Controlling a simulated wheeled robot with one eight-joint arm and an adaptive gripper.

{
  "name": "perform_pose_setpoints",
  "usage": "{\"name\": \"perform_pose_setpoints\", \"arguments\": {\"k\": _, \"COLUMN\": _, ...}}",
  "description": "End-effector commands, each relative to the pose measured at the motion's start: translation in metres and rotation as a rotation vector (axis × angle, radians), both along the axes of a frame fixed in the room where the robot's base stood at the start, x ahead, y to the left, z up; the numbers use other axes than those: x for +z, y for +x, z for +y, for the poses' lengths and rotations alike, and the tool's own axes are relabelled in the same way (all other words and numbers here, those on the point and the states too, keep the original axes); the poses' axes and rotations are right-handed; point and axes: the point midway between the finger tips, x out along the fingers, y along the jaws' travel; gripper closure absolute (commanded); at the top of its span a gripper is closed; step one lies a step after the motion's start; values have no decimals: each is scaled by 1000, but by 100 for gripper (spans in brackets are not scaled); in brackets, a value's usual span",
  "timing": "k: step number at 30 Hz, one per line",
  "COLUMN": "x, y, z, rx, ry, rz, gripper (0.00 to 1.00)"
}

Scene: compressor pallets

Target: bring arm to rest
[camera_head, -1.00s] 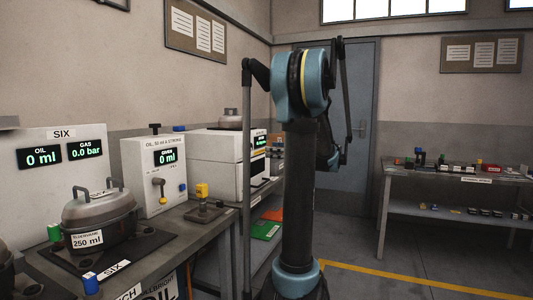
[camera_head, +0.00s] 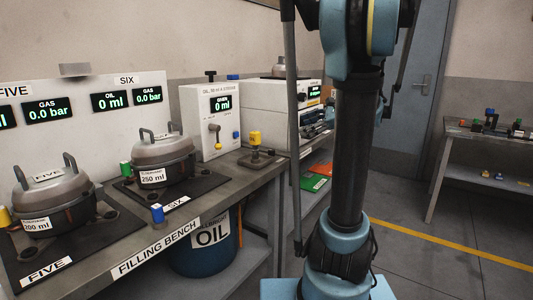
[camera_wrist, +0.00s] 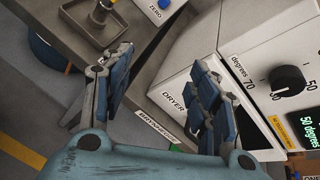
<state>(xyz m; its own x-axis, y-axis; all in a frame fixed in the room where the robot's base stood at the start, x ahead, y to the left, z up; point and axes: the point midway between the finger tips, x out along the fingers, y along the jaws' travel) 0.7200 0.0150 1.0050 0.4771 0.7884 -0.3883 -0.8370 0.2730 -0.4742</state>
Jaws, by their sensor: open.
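My arm stands upright in the right half of the head view, with its black and blue links folded near the top of the picture. My gripper (camera_wrist: 163,62) is open in the wrist view, with nothing between its two blue fingers. Its fingers point at the gap between the filling bench, with a small metal tray (camera_wrist: 98,30), and the white dryer (camera_wrist: 195,52).
The filling bench (camera_head: 215,225) at left bears compressor five (camera_head: 50,200) and compressor six (camera_head: 163,160). A blue oil drum (camera_head: 205,250) stands below. A yellow-capped piece (camera_head: 255,140) stands near the bench end. A table (camera_head: 470,140) stands at right. The floor between is clear.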

Motion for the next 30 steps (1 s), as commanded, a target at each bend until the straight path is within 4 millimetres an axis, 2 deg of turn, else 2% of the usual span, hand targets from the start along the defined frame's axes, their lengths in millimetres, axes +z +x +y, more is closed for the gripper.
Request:
{"name": "perform_pose_setpoints", "arguments": {"k": 1, "x": -12, "y": -17, "z": 14, "rx": 39, "ry": -69, "rz": -16, "gripper": 45}}
{"name": "perform_pose_setpoints", "arguments": {"k": 6, "x": -53, "y": -68, "z": 40, "rx": 184, "ry": -314, "rz": -81, "gripper": 45}}
{"name": "perform_pose_setpoints", "arguments": {"k": 12, "x": -102, "y": -129, "z": 53, "rx": 388, "ry": -590, "rz": -166, "gripper": 45}}
{"name": "perform_pose_setpoints", "arguments": {"k": 17, "x": -141, "y": -177, "z": 50, "rx": 574, "ry": -802, "rz": -238, "gripper": 45}}
{"name": "perform_pose_setpoints", "arguments": {"k": 24, "x": -194, "y": -239, "z": 28, "rx": 887, "ry": -1096, "rz": -348, "gripper": 45}}
{"name": "perform_pose_setpoints", "arguments": {"k": 30, "x": -227, "y": -274, "z": 3, "rx": 1133, "ry": -1291, "rz": -423, "gripper": 45}}
